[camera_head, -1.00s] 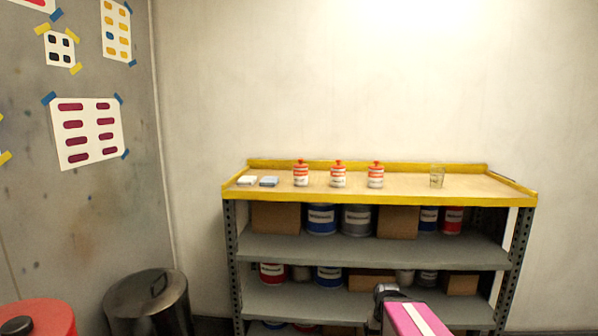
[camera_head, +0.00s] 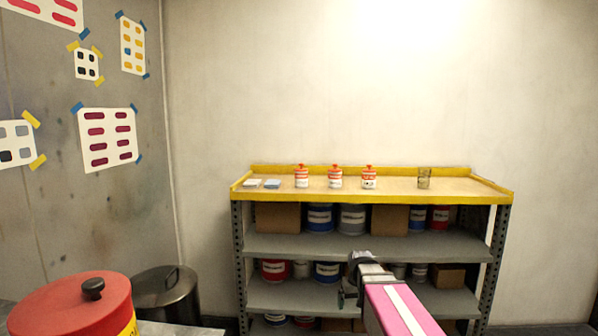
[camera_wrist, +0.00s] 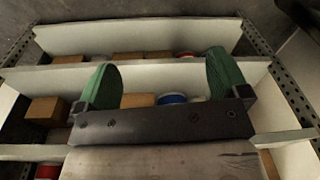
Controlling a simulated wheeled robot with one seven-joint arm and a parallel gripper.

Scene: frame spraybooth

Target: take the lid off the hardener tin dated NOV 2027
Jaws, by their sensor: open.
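Three small white tins with red lids and red knobs stand in a row on the rack's top board: a left tin (camera_head: 301,178), a middle tin (camera_head: 335,179) and a right tin (camera_head: 368,180). All lids are on. The labels are too small to read, so I cannot tell which is dated NOV 2027. My gripper (camera_wrist: 164,80) is open and empty, its two green fingers wide apart in the wrist view. In the head view, the end of my arm is low in front of the rack, below the top board and apart from the tins.
The yellow-edged rack (camera_head: 330,198) holds cans and boxes on its lower shelves. On its top are two small flat items (camera_head: 262,184) at left and a glass cup (camera_head: 424,178) at right. A large red-lidded can (camera_head: 75,305) and a dark bin (camera_head: 167,294) stand lower left.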

